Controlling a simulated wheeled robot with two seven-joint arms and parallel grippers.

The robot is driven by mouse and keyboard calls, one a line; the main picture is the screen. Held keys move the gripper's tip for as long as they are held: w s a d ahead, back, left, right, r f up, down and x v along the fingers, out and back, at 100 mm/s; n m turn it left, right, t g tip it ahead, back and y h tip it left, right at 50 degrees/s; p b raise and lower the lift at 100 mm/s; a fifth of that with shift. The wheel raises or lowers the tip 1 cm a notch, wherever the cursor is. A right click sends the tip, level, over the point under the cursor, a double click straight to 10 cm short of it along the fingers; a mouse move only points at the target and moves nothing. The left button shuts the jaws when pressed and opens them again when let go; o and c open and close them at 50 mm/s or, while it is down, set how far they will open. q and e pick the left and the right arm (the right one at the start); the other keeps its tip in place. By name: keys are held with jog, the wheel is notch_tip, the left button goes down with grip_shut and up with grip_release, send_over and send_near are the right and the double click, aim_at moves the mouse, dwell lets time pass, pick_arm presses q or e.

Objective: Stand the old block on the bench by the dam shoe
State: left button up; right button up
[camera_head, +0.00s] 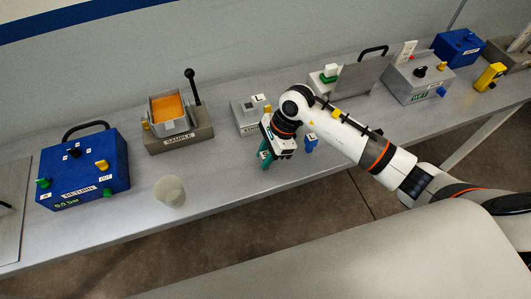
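My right arm comes in from the right, and its gripper (272,155) points down over the front part of the bench (225,165). Teal and dark parts show at its tip, but whether the fingers are apart or hold something cannot be told. Just right of it is a small blue piece (311,143), with a pale patch on top. Behind it stands a grey fixture (243,122) with a white tag marked L, partly hidden by the gripper. I cannot tell which piece is the old block or the dam shoe. My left gripper is not in view.
Left along the bench are a blue RETURN box (88,172), a pale cup (170,191) and a SAMPLE fixture (180,140) with orange contents and an upright black lever. Right are a grey box (415,83), a yellow piece (489,77) and a blue box (459,47). Bench front between cup and gripper is clear.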

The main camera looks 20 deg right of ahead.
jog(key=o, duration=0.4)
jog(key=shift+c, duration=0.2)
jog(key=shift+r, duration=0.1)
jog(key=shift+r, duration=0.2)
jog(key=b+v, duration=0.2)
jog(key=v, duration=0.9)
jog(key=shift+d+r, duration=0.25)
jog(key=shift+r, duration=0.05)
